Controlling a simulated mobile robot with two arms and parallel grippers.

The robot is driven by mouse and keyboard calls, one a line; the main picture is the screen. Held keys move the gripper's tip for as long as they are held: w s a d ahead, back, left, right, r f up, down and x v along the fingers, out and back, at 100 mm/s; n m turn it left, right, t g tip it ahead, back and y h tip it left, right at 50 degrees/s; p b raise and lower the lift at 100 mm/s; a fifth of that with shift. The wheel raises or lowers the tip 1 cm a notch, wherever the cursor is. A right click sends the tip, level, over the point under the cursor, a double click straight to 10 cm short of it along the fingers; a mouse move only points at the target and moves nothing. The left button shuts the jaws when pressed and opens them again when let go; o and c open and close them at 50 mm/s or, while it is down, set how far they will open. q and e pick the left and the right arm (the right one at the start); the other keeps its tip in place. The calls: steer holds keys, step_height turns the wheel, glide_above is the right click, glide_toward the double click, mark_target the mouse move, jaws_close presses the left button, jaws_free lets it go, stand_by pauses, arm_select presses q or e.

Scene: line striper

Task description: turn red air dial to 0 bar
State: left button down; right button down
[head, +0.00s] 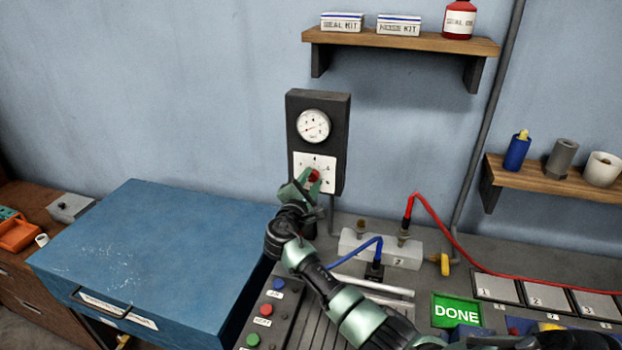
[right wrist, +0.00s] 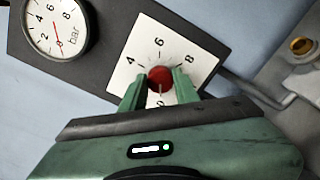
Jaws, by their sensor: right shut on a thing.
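The red air dial (head: 314,176) sits on a white square scale plate (head: 328,160) on the lower part of a dark wall panel. My right gripper (head: 306,180) is at the dial. In the right wrist view its two green fingers (right wrist: 159,88) are shut on the red dial (right wrist: 160,76), one on each side. The plate shows 4, 6 and 8; the fingers cover part of it. A pale mark on the dial points toward the bottom of that picture. The round bar gauge (right wrist: 57,28) has its red needle near the low end. My left gripper is out of view.
A blue chest (head: 150,240) stands left of the panel. A grey block (head: 380,248) with red and blue hoses lies on the bench at right. A green DONE button (head: 457,311) is at lower right. Shelves (head: 400,40) hang above and to the right.

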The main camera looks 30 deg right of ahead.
steer(key=shift+f, duration=0.15)
steer(key=c, duration=1.1)
jaws_free()
steer(key=shift+o, duration=0.2)
steer(key=b+v, duration=0.2)
steer(key=v, duration=0.6)
steer(key=shift+b, duration=0.4)
steer(key=shift+a, duration=0.1)
